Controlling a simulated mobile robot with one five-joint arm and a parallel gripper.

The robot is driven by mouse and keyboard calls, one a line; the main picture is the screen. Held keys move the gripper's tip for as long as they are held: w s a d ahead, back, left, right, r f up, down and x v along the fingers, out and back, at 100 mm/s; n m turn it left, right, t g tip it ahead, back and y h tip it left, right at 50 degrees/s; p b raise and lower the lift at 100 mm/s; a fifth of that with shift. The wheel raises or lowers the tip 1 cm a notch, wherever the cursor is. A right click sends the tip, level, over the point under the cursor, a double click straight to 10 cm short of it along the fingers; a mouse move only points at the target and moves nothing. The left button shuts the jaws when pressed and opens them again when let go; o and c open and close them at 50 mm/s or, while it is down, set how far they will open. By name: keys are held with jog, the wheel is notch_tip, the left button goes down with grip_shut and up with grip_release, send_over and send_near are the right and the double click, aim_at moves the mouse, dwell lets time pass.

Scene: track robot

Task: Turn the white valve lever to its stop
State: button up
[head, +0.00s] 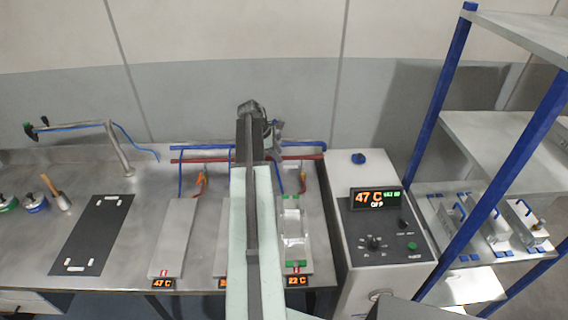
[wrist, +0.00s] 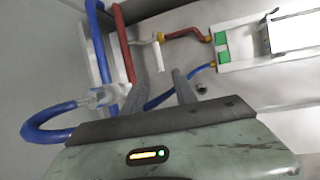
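My gripper (wrist: 159,62) reaches toward the pipes at the back wall. Its two dark fingers stand apart with a gap between them, and I see nothing clasped there. In the wrist view a short white piece (wrist: 146,42) lies just beyond the left fingertip, between the red pipe (wrist: 122,40) and a yellow fitting; it may be the white valve lever, but I cannot tell for sure. I cannot tell whether the finger touches it.
A blue pipe (wrist: 45,125) with a clear fitting bends close on the left. A blue hose runs behind the fingers. A plate with green blocks (head: 292,232) lies right of my arm. A control box (head: 385,245) reads 47 C, OFF. Blue-posted shelving (head: 440,95) stands at right.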

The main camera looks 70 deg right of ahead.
jog(key=b+x, duration=0.6)
jog(key=x, duration=0.1)
jog(key=shift+d+f, duration=0.1)
jog(key=shift+f, duration=0.25)
jog(key=shift+r, duration=0.15)
grip_shut()
dwell(0.8)
